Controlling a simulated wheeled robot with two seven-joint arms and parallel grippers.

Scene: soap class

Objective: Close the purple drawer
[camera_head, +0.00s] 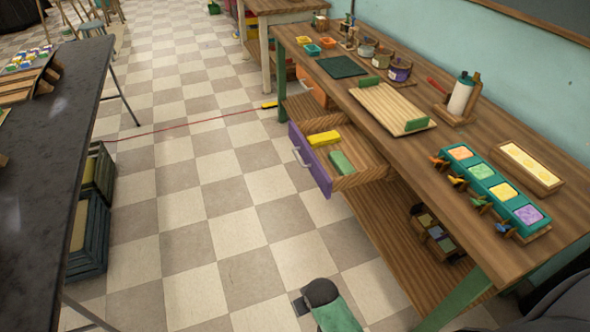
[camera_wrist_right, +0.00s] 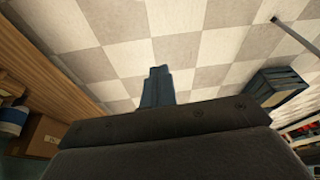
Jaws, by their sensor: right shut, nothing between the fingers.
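The purple drawer (camera_head: 310,158) is pulled out of the wooden workbench (camera_head: 385,75). Its purple front with a pale handle (camera_head: 302,157) faces left, toward the open floor. A yellow block (camera_head: 324,138) and a green block (camera_head: 342,163) lie in it. My right gripper (camera_head: 299,303) is at the bottom of the head view, apart from the drawer and nearer to me. In the right wrist view its fingers (camera_wrist_right: 158,84) are together and empty, over the checkered floor. The drawer is not recognisable in the right wrist view. My left gripper is not in view.
The bench top holds a wooden board (camera_head: 392,108), a teal soap tray (camera_head: 492,187) and several jars. A lower shelf (camera_head: 400,245) runs under it. A dark table (camera_head: 50,150) and crates (camera_head: 90,240) stand at left.

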